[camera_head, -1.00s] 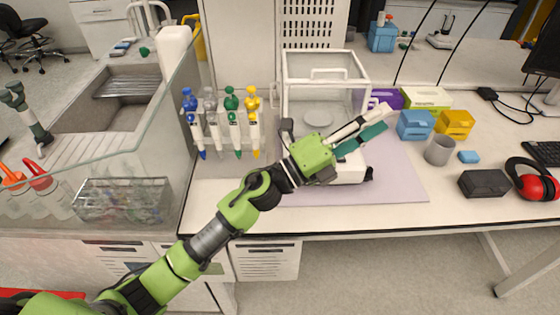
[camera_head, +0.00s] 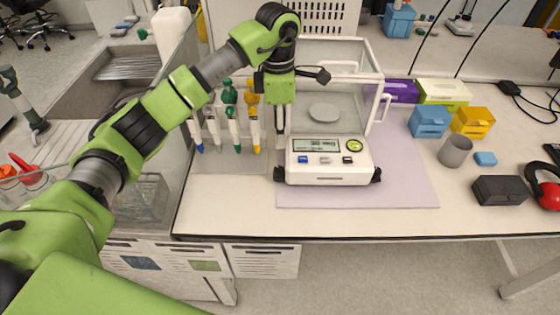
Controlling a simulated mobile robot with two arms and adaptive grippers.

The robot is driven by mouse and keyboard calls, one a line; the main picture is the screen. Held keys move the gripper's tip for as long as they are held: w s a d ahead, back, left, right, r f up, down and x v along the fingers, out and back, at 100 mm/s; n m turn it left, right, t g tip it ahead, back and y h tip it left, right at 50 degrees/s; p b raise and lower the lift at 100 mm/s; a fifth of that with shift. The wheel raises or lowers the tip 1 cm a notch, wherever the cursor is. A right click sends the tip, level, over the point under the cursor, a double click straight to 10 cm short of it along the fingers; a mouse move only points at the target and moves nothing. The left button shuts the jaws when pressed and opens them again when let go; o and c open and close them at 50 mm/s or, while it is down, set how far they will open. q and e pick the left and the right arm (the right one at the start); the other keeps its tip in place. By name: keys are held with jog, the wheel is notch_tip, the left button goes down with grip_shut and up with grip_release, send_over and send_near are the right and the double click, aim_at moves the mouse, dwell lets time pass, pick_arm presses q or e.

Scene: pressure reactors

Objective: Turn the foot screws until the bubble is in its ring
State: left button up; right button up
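The balance (camera_head: 329,178) stands on a pale mat, with a glass draft shield (camera_head: 345,52) and a round pan (camera_head: 324,114). Its round green level (camera_head: 354,145) is at the right of the front panel; the bubble is too small to place against its ring. A black foot screw (camera_head: 279,174) shows at the front left corner and another foot screw (camera_head: 376,175) at the front right. My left gripper (camera_head: 280,142) points down beside the left side of the balance, above the left foot screw. Its fingers are seen edge-on, so their opening is unclear. My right gripper is not in view.
Pipettes (camera_head: 234,130) hang in a rack close to the left of my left gripper. The grey mat (camera_head: 405,190) is clear to the right of the balance. A grey cup (camera_head: 455,151), blue box (camera_head: 429,121) and yellow box (camera_head: 473,122) stand further right.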

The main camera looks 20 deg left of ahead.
aim_at(279, 169)
pick_arm(q)
notch_tip(279, 169, down, 12)
jog(key=p, duration=0.4)
jog(key=shift+s+a+f, duration=0.1)
jog(key=shift+a, duration=0.05)
jog(key=shift+f, duration=0.75)
grip_shut()
